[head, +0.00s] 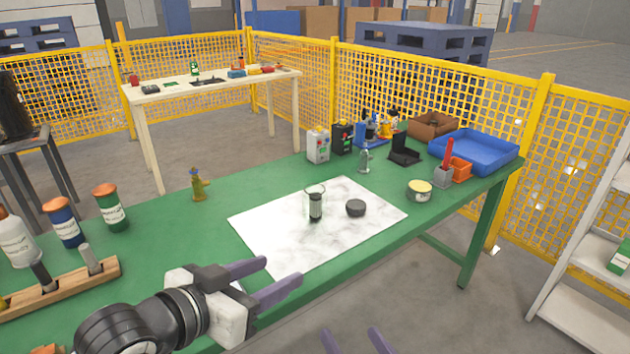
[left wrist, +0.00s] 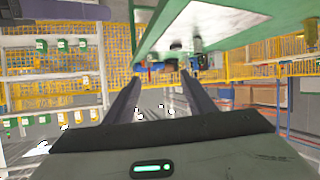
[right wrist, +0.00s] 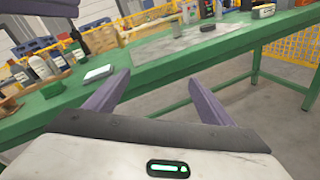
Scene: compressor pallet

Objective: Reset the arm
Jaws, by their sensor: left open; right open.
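My left gripper (head: 282,279) is open and empty over the front edge of the green table (head: 150,260), left of the white marbled mat. Its fingers also show apart in the left wrist view (left wrist: 160,85). My right gripper (head: 355,342) shows only its fingertips at the bottom of the head view, in front of the table. In the right wrist view (right wrist: 160,95) its fingers are wide apart with nothing between them.
The mat (head: 270,240) bears a small clear-and-black cylinder (head: 315,206) and a dark round puck (head: 356,208). A blue tray (head: 480,150) stands at the right end. Bottles (head: 110,208) and a wooden rack (head: 70,290) stand left. Yellow fencing (head: 420,95) runs behind.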

